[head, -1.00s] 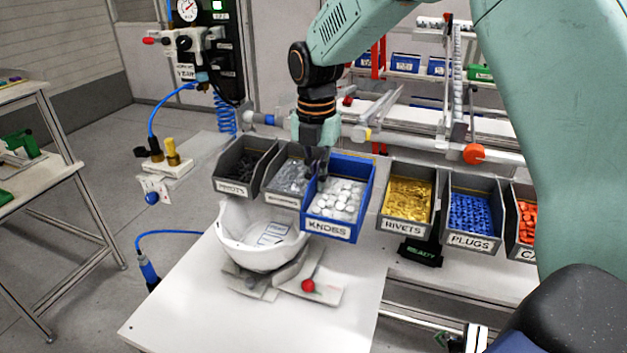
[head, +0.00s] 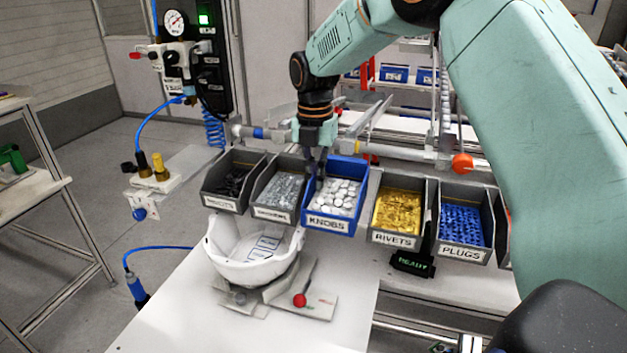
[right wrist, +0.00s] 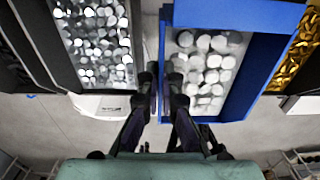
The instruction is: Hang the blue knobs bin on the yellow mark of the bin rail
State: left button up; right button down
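The blue knobs bin (head: 343,213), full of pale round knobs, stands in the row of bins between a grey bin of small metal parts (head: 278,193) and the grey rivets bin (head: 397,213). It also shows in the right wrist view (right wrist: 247,75). My right gripper (head: 318,180) reaches down at its left wall. In the wrist view its fingers (right wrist: 161,88) straddle that wall, one inside the bin, and look shut on it. My left gripper is out of view.
The blue plugs bin (head: 461,226) is grey with blue parts, farther right. A dark bin (head: 234,181) ends the row at left. A white helmet shell (head: 254,252) rests on a stand in front, near a red knob (head: 299,300). The white tabletop (head: 240,332) is clear in front.

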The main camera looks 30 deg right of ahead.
aim_at(319, 194)
jog(key=shift+w+d, duration=0.9)
jog(key=shift+d, duration=0.25)
jog(key=shift+a+f, duration=0.2)
jog(key=shift+f, duration=0.85)
jog(key=shift+d+f, duration=0.1)
jog(key=c, duration=1.8)
grip_release()
jog(key=o, duration=0.4)
jog(key=shift+c, duration=0.2)
